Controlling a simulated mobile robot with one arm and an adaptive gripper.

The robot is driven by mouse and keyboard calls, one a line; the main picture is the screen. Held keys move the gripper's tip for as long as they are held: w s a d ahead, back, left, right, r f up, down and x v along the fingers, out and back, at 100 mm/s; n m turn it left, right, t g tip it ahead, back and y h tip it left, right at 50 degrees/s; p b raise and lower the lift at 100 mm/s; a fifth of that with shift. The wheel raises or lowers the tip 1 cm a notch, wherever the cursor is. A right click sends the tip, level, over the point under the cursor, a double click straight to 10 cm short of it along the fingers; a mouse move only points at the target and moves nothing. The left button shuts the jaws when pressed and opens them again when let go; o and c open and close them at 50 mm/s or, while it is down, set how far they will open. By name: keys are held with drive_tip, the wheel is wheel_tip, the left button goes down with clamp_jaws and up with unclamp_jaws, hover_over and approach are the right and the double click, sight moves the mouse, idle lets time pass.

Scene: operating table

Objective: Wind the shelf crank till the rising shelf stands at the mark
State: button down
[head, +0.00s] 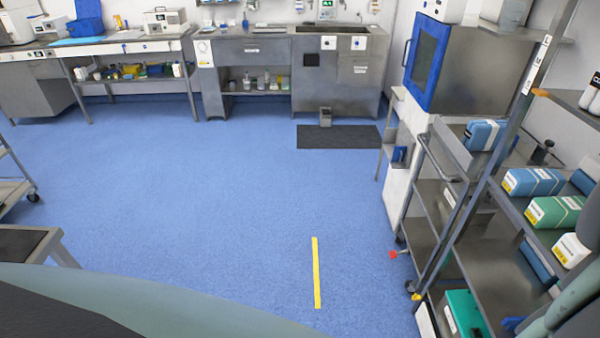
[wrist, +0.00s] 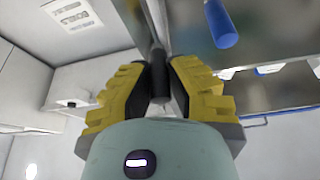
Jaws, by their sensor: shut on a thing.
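In the wrist view my gripper (wrist: 161,84) has its yellow and black fingers closed on a dark round handle (wrist: 157,88), which looks like the crank's grip. A dark rod runs up from it beside a grey metal post. The rest of the crank is not clear. In the head view my gripper does not show. A steel rack (head: 470,230) stands at the right, with shelves carrying packs. A small orange piece (head: 541,93) sits at its upright, beside a white label strip (head: 537,65). I cannot tell whether it is the mark, or which shelf rises.
Blue (head: 532,181) and green packs (head: 553,210) lie on a rack shelf. A blue-framed cabinet (head: 425,62) stands behind. A yellow strip (head: 316,272) lies on the floor. The middle floor is clear. A blue cylinder (wrist: 220,25) shows above my fingers in the wrist view.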

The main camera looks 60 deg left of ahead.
drive_tip(key=shift+w+a+r+m+g+h+b, duration=0.1)
drive_tip(key=shift+m+g+h+b, duration=0.25)
drive_tip(key=shift+m, duration=0.15)
drive_tip(key=shift+w+a+r+m+g+h+b, duration=0.25)
drive_tip(key=shift+r+m+g+b, duration=0.75)
drive_tip(key=shift+m, duration=1.95)
drive_tip(key=shift+w+a+r+m+g+h+b, duration=0.15)
drive_tip(key=shift+a+r+m+g+h+b, duration=0.3)
drive_tip(key=shift+m+g+b, duration=1.8)
drive_tip(key=shift+w+a+r+m+g+h+b, duration=0.25)
drive_tip(key=shift+r+m+b, duration=0.5)
drive_tip(key=shift+m, duration=2.95)
drive_tip(key=shift+r, duration=0.1)
drive_tip(key=c, duration=0.9)
unclamp_jaws()
